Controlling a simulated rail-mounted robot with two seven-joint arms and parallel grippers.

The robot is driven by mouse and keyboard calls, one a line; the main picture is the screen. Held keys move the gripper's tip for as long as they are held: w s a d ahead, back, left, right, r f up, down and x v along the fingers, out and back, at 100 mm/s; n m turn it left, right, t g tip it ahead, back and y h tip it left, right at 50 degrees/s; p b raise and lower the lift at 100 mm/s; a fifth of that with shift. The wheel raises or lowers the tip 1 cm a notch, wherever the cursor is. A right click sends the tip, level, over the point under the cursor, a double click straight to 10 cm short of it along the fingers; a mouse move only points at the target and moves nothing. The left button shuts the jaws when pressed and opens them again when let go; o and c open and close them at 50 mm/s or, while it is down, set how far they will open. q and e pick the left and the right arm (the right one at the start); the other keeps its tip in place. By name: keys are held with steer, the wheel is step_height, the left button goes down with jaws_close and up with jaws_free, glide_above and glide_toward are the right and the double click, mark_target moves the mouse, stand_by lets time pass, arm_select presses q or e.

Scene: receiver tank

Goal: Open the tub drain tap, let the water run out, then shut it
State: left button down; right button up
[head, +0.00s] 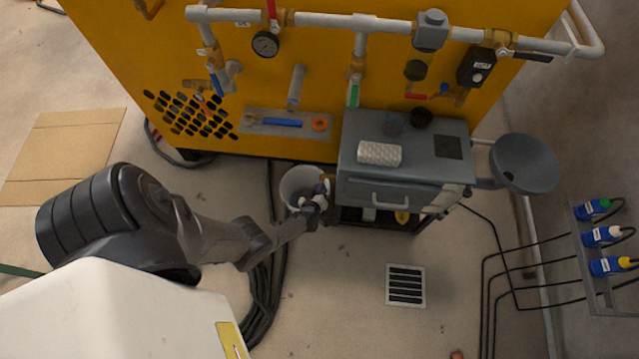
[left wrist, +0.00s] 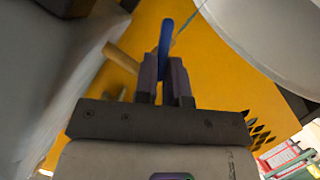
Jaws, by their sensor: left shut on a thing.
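My left gripper (head: 321,189) reaches the left side of the grey cart, beside the white bucket (head: 287,181). In the left wrist view its two dark fingers (left wrist: 166,72) are shut on a blue lever handle (left wrist: 165,42), which stands up between them. A brass pipe (left wrist: 122,56) beside it appears to belong to the tap. In the head view the tap is mostly hidden behind the gripper. A pale curved surface (left wrist: 285,35), likely the bucket, fills the top right of the wrist view. Whether water is running cannot be told. My right gripper is not in view.
The grey cart (head: 360,160) stands before the yellow panel (head: 270,85) with its pipes, gauge and valves. A grey round basin (head: 525,165) is at the cart's right. Black hoses (head: 268,290) lie on the floor near a drain grate (head: 405,286).

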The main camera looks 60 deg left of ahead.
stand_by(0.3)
arm_select(q)
steer(key=c, duration=1.2)
jaws_free()
steer(key=p+v, duration=0.7)
steer(key=v, duration=0.6)
steer(key=shift+s+d+r, duration=0.15)
steer(key=shift+s+d, duration=0.1)
steer(key=shift+d, duration=0.05)
